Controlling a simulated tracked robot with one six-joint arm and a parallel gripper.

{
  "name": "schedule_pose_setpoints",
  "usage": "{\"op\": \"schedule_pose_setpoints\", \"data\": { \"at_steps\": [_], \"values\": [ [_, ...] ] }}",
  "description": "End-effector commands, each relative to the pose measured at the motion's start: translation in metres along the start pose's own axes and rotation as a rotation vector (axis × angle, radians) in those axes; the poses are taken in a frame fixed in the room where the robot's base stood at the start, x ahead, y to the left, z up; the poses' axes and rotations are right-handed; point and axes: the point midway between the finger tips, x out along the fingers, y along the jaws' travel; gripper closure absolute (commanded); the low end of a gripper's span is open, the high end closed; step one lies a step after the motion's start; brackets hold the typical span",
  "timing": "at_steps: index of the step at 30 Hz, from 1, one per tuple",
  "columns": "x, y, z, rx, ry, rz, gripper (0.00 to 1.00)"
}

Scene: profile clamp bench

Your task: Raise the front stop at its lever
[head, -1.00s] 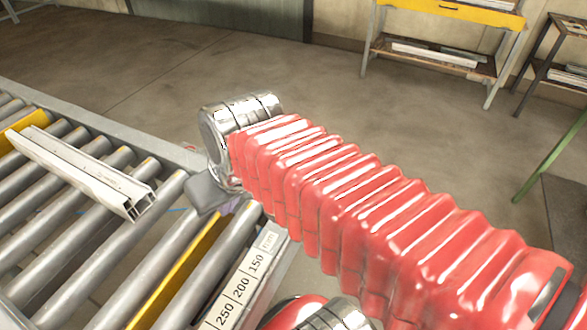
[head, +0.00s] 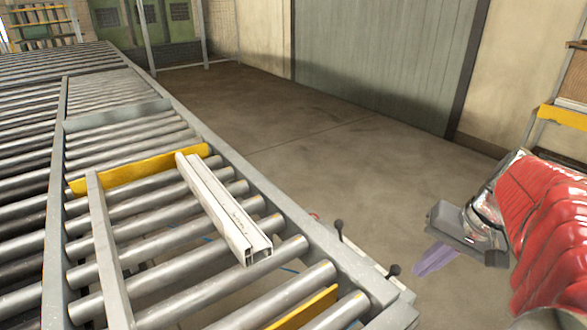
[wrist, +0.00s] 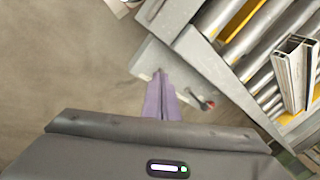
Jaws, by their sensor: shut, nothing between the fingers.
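Two yellow stop plates show between the rollers in the head view: one near the front (head: 305,306) and one farther back (head: 140,170). Which is the front stop is not labelled. In the wrist view, the closed fingers (wrist: 160,76) lie left of a lever knob (wrist: 209,104).
A white profile (head: 225,212) lies across the rollers between the two yellow plates. The grey side rail (head: 262,205) edges the roller bench. The floor (head: 330,150) right of it is open.

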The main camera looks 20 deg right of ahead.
Motion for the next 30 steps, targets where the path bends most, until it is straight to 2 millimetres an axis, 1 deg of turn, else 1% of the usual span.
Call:
{"op": "schedule_pose_setpoints", "data": {
  "at_steps": [1,6,9,11,15,24,30],
  "values": [
    [-0.003,0.013,-0.004,0.044,0.003,-0.014,1.00],
    [-0.013,0.044,-0.011,0.155,0.019,-0.068,1.00],
    [-0.018,0.057,-0.014,0.200,0.028,-0.091,1.00],
    [-0.020,0.062,-0.015,0.216,0.031,-0.100,1.00],
    [-0.021,0.066,-0.016,0.230,0.035,-0.109,1.00],
    [-0.021,0.065,-0.016,0.227,0.035,-0.108,1.00],
    [-0.010,0.064,-0.016,0.225,0.033,-0.109,1.00]
  ]
}}
